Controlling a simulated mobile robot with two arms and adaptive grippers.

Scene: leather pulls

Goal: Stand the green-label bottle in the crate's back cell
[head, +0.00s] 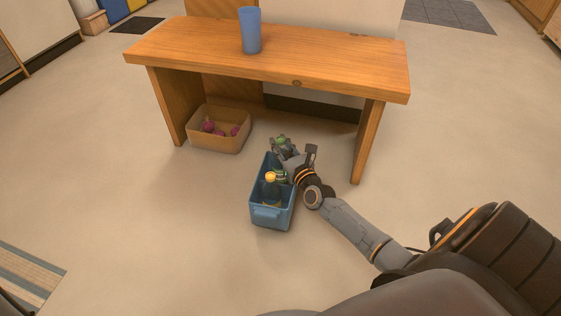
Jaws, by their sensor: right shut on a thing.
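The blue crate (271,215) stands on the floor in front of the bench. A yellow-capped dark bottle (270,188) stands in its front part. A dark shape with a pale band, partly hidden, shows just behind that bottle. My right gripper (284,148) is over the crate's back end, shut on a green-topped thing (281,139), which seems to be the green-label bottle. The gripper and wrist hide most of it and the back cell, so I cannot tell how deep it sits or whether it touches the crate. My left gripper is out of view.
A wooden bench (330,66) stands behind the crate, with a blue cup (250,30) on top. A tan bin (218,143) with several pink things sits under its left side. The bench's right leg (368,142) is near my right arm. Floor left of the crate is clear.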

